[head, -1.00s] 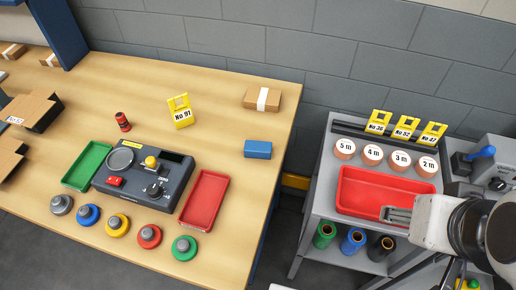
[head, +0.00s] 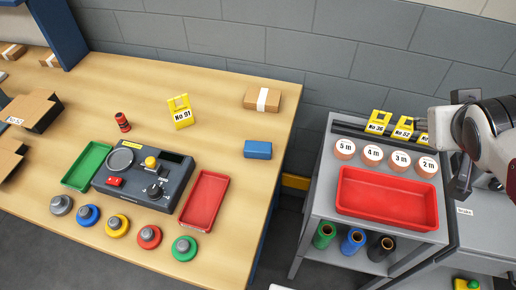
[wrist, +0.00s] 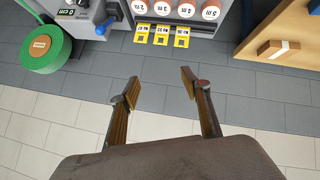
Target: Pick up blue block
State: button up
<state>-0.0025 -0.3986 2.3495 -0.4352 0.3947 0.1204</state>
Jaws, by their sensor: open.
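The blue block (head: 258,149) lies on the wooden table near its right edge, between the red tray and a taped cardboard box. My gripper (head: 424,124) is at the right in the head view, above the back of the grey cart and in front of the rightmost yellow tag. It is well to the right of the block and apart from it. In the wrist view my gripper (wrist: 158,86) has its two fingers spread with nothing between them.
The red tray (head: 205,201), green tray (head: 87,166) and dark control box (head: 143,179) stand on the table. The cardboard box (head: 263,99) lies behind the block. The grey cart carries a large red bin (head: 388,198). Table around the block is clear.

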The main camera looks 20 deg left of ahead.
jog(key=w+a+f+n+t+y, duration=0.1)
jog(key=w+a+f+n+y, duration=0.1)
jog(key=w+a+n+y, duration=0.45)
jog(key=w+a+f+n+t+y, duration=0.1)
jog(key=w+a+f+n, duration=0.15)
jog(key=w+a, duration=0.8)
jog(key=n+g+y, duration=0.7)
jog(key=g, duration=0.2)
send_over(269, 147)
jog(key=w+d, duration=0.5)
jog(key=w, duration=0.2)
notch_tip(269, 147, down, 15)
jog(key=s+f+g, duration=0.1)
jog(key=s+f+n+g, duration=0.1)
jog(key=s, duration=0.1)
jog(key=s+f+g+y, duration=0.1)
jog(key=s+g, duration=0.1)
jog(key=shift+s+a+f, duration=0.2)
jog(key=shift+a+f, duration=0.1)
jog(key=shift+a, duration=0.05)
jog(key=shift+s+f+n+g, duration=0.2)
jog(key=shift+s+n+g, duration=0.1)
jog(key=shift+s+g, duration=0.15)
